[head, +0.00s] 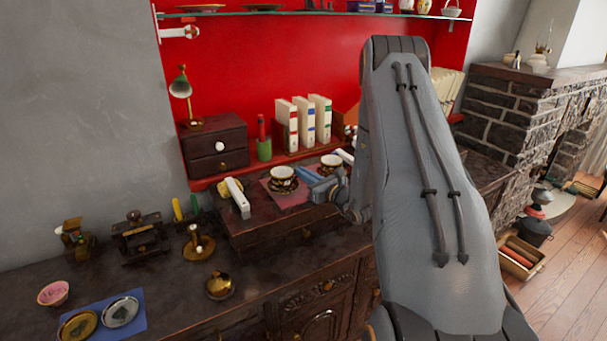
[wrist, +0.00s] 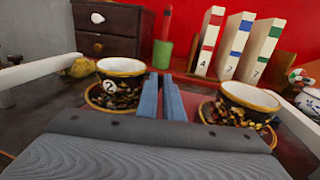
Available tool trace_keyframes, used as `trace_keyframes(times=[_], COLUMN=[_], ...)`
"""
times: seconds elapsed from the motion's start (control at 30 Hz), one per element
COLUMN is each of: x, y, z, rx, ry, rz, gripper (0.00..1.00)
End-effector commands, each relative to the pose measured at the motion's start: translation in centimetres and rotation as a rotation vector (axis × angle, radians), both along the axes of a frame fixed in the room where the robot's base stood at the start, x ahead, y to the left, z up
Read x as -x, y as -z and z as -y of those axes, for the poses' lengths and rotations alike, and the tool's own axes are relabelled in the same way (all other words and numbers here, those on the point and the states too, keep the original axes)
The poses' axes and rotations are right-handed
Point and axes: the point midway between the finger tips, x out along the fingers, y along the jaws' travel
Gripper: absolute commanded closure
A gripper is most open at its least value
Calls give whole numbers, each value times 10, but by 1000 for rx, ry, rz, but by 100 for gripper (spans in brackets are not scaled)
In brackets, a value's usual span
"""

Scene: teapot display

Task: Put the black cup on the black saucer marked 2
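Two black cups with gold pattern and white insides stand upright on a low chest. The left cup (wrist: 125,93) shows a round white badge marked 2 in the wrist view and stands over a gold-rimmed black saucer (wrist: 92,100). The right cup (wrist: 247,104) stands on a similar saucer (wrist: 207,114); I see no number there. In the head view the left cup (head: 283,174) and right cup (head: 331,161) are small. My gripper (wrist: 161,80) has its blue-grey fingers close together, with nothing visible between them. It points between the cups, apparently touching neither.
A red mat (head: 290,199) lies under the saucers. White bars (head: 238,198) stand at the chest's sides. Behind are numbered books (wrist: 233,45), a green pot (wrist: 162,53) and a small drawer box (wrist: 110,40). Ornaments such as a brass pot (head: 219,286) stand on the dark cabinet.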

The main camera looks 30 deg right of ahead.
Motion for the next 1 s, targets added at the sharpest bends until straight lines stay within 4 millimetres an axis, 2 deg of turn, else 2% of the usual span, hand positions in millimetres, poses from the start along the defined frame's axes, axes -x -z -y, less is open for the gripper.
trace_keyframes(times=[0.03,0.1,0.47,0.57,1.0], x=[0,0,3,14,96], y=[0,0,-1,0,0], z=[0,0,1,5,22], rx=[0,0,0,-1,-1], ry=[0,0,1,3,3], rz=[0,0,-1,-1,0], gripper=[84,76,76,76,76])
